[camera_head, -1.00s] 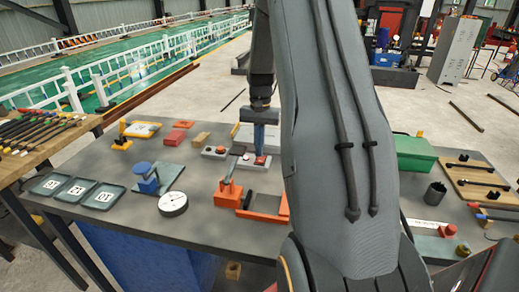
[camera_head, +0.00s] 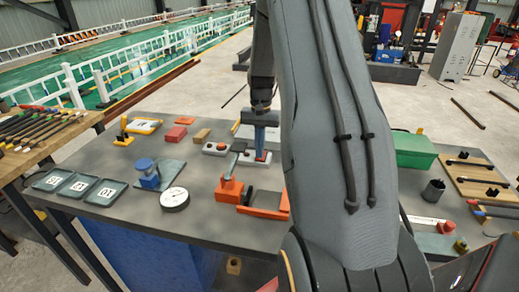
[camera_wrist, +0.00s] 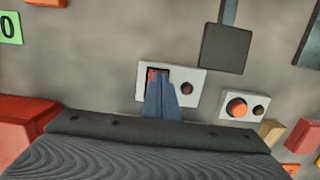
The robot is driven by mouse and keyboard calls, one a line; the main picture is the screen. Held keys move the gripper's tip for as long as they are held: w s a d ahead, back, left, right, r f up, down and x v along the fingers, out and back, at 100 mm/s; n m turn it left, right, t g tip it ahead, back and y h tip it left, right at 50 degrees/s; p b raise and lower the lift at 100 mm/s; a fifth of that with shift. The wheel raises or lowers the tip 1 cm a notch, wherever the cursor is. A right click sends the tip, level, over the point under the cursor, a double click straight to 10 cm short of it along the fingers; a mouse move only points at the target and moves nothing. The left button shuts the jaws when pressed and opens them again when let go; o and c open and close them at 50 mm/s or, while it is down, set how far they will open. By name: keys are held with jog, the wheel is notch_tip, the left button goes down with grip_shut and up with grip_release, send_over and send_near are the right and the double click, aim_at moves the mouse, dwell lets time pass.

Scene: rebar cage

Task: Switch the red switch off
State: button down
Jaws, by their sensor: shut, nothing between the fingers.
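The red switch (camera_wrist: 152,73) is a rocker set in a pale grey plate (camera_wrist: 201,77), beside a small dark red lamp (camera_wrist: 187,88). The plate also shows in the head view (camera_head: 247,166), partly hidden by my arm and gripper. My gripper (camera_wrist: 160,82) has its blue fingers closed together and empty. It points down at the switch, with its tips over or against the rocker, covering part of it. Contact cannot be told for sure. It also shows in the head view (camera_head: 260,158).
A similar plate (camera_wrist: 228,112) with an orange button and a dark lamp lies close by. An orange fixture with a dark lever (camera_head: 229,188) stands near the gripper. A dial gauge (camera_head: 174,199) and trays (camera_head: 100,193) are at left, a green box (camera_head: 413,149) at right.

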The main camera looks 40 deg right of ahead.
jog(key=shift+d+f, duration=0.1)
jog(key=shift+f, duration=0.1)
jog(key=shift+w+d+r, duration=0.15)
jog(key=shift+w+d, duration=0.35)
jog(key=shift+r+p, duration=0.3)
jog(key=shift+r, duration=0.25)
notch_tip(320, 180, up, 13)
jog(key=w+d+b, duration=0.1)
jog(key=shift+d+b, duration=0.15)
jog(key=shift+b, duration=0.25)
jog(key=shift+f+b, duration=0.1)
jog(key=shift+b, duration=0.35)
jog(key=shift+s+a+r+b, duration=0.2)
jog(key=shift+s+a+b, duration=0.15)
jog(key=shift+s+b, duration=0.3)
jog(key=shift+w, duration=0.1)
